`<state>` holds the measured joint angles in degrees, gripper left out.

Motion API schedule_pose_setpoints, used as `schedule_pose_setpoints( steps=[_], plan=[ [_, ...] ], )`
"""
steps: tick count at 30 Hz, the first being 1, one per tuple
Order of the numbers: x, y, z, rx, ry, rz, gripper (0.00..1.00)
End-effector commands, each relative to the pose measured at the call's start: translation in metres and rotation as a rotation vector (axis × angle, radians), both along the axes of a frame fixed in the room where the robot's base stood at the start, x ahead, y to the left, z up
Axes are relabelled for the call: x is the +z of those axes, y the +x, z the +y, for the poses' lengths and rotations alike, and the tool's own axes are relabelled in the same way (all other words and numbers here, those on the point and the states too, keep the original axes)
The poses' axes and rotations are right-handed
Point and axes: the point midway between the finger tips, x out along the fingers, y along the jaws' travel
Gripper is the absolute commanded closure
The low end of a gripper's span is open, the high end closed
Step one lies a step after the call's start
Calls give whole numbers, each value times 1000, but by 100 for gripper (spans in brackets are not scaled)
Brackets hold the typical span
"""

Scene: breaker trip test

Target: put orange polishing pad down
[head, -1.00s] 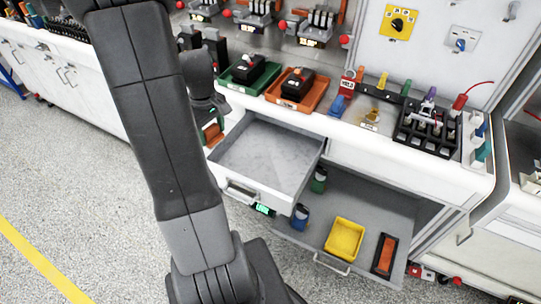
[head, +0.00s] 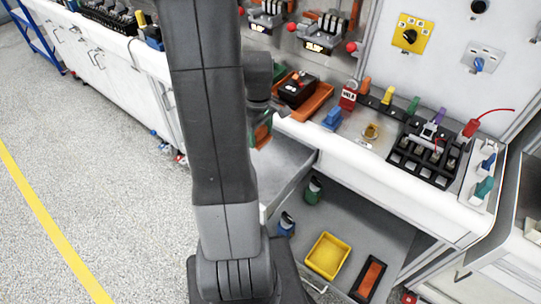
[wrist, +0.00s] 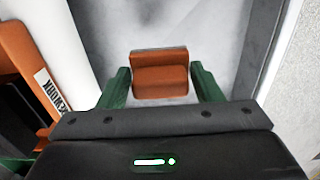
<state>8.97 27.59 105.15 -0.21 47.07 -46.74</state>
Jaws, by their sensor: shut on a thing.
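My gripper (wrist: 161,88) has green fingers and is shut on the orange polishing pad (wrist: 160,76), a small block. In the wrist view the pad is over the grey floor of the open upper drawer (wrist: 204,30). In the head view, the pad (head: 263,134) shows just right of my arm, above that drawer (head: 290,160). My arm hides much of the drawer and part of the gripper (head: 260,130). I cannot tell the pad's exact height above the drawer floor.
An orange tray (head: 315,104) with a black box sits on the bench beside the drawer.

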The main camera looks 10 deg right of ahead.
Motion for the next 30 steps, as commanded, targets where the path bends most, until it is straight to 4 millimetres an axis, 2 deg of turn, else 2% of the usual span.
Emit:
schedule_pose_setpoints(
  steps=[1,6,11,18,22,30],
  plan=[
    [-10,-2,1,0,1,7,66],
    [-35,-1,0,0,1,4,66],
    [-46,0,0,0,0,3,66],
    [-76,-1,0,0,1,4,66],
    [-84,0,0,0,0,1,66],
    [-85,0,0,0,0,0,66]
  ],
)
